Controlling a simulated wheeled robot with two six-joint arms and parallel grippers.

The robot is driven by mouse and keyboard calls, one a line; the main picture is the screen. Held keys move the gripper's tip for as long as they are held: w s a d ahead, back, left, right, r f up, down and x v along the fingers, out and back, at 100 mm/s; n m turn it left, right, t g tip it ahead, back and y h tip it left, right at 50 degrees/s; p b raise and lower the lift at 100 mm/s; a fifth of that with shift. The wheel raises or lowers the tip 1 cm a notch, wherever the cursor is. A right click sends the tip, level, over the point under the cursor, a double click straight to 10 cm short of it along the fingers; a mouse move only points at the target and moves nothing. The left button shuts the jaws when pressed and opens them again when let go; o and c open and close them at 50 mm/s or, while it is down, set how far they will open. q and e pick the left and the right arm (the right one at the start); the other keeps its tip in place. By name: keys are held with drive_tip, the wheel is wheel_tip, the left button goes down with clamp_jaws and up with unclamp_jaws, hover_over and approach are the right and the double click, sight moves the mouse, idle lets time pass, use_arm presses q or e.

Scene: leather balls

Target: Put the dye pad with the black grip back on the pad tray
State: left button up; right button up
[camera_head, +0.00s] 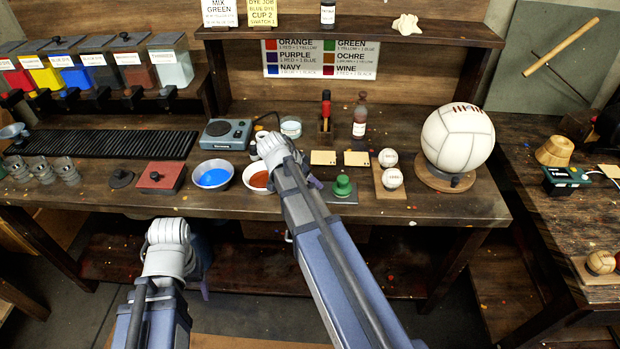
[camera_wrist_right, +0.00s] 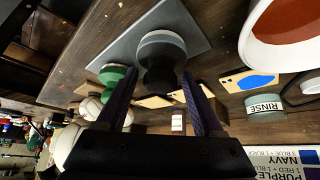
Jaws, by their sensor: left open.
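The dye pad with the black grip (camera_wrist_right: 162,72) shows in the right wrist view, its pale round base toward the grey pad tray (camera_wrist_right: 120,52). It is on or just above the tray; I cannot tell which. The fingers of my right gripper (camera_wrist_right: 160,84) stand on either side of the black grip; whether they touch it is unclear. In the head view my right forearm hides this pad, and the tray's front edge (camera_head: 345,199) shows beside it. A green-gripped pad (camera_head: 342,185) stands on the tray. My left gripper (camera_head: 203,275) is open and empty, low in front of the bench.
A red box (camera_head: 160,177) is farther left. Small balls (camera_head: 391,178) on a wooden stand and a large ball (camera_head: 457,138) are to the right.

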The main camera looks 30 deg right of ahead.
drive_tip(key=shift+o, duration=0.2)
drive_tip(key=shift+a+r+p, duration=0.1)
drive_tip(key=shift+r+p, duration=0.4)
drive_tip(key=p+v, duration=0.9)
drive_tip(key=v, duration=0.2)
drive_tip(key=shift+a, duration=0.2)
drive_tip(key=shift+s, duration=0.1)
drive_tip(key=s+a+f+n+y, duration=0.1)
drive_tip(key=s+a+n+y, duration=0.1)
drive_tip(key=s+a+n, duration=0.6)
drive_tip(key=s+a+f+n+g+y, duration=0.1)
drive_tip(key=s+a+f+n+y, duration=0.1)
drive_tip(key=s+a+n, duration=0.5)
drive_tip(key=a+n+y, duration=0.1)
drive_tip(key=a+n, duration=0.3)
drive_tip(key=a, duration=0.4)
drive_tip(key=shift+s+f+g, duration=0.2)
drive_tip(key=shift+s+g, duration=0.1)
drive_tip(key=shift+s, duration=0.1)
